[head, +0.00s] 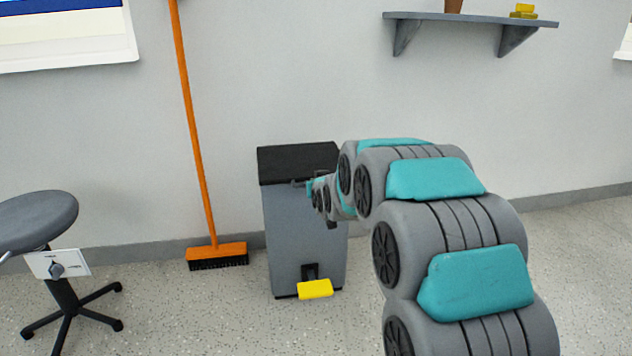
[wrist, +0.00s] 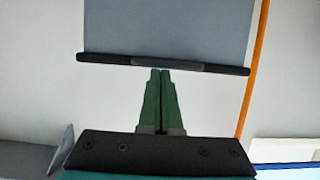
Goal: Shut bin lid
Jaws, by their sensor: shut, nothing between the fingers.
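The bin (head: 295,235) is a tall grey box against the wall, with a yellow pedal (head: 315,289) at its foot. Its black lid (head: 295,160) lies across the top, and I see no gap under it in the head view. The wrist view looks upside down and shows the lid's dark edge (wrist: 110,58) nearly edge-on, with the grey bin body (wrist: 165,25) above it. My gripper (head: 297,183) is at the lid's front edge; its green fingers (wrist: 160,72) are together and empty. I cannot tell whether the fingertips touch the lid. My arm hides the bin's right side.
An orange broom (head: 190,130) leans on the wall left of the bin. A grey stool (head: 40,220) stands at the far left. A wall shelf (head: 470,20) hangs above right. The floor in front of the bin is clear.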

